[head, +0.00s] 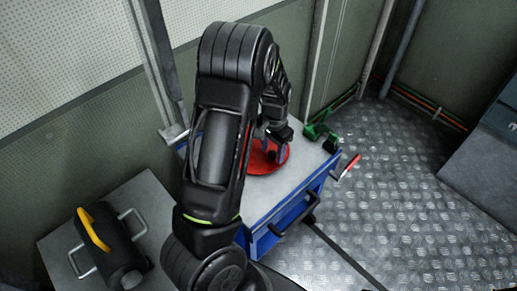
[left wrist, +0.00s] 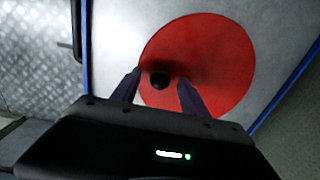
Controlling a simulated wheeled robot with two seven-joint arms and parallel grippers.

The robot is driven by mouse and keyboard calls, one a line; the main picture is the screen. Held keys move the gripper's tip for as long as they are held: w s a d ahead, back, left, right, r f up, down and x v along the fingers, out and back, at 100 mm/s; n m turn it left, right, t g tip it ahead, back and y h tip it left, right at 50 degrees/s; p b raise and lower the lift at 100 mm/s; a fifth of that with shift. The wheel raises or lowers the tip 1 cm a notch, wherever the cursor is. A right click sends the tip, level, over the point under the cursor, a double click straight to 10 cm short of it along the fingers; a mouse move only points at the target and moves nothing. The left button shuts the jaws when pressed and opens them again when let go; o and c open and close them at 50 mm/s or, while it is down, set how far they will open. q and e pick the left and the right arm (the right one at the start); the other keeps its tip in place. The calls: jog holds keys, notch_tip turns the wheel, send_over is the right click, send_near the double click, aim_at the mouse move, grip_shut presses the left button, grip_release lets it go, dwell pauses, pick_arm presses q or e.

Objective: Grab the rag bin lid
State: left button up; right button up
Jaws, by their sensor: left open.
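The rag bin lid (head: 268,158) is a red round disc on top of the blue cart, partly hidden behind my left arm in the head view. In the left wrist view the red lid (left wrist: 215,60) shows almost whole, with a small black knob (left wrist: 159,81) near its lower left part. My left gripper (left wrist: 158,88) is open over the lid. Its two fingers appear on either side of the knob; whether they touch it I cannot tell. In the head view the left gripper (head: 277,146) is above the lid, partly hidden. My right gripper is not in view.
The blue cart (head: 262,240) has a grey top (head: 310,160). A green object (head: 321,132) and a red-handled tool (head: 350,166) are at its right side. A black and yellow case (head: 108,245) sits on a grey surface at left.

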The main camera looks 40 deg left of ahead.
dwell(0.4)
pick_arm(q)
grip_shut()
dwell(0.4)
dwell(0.8)
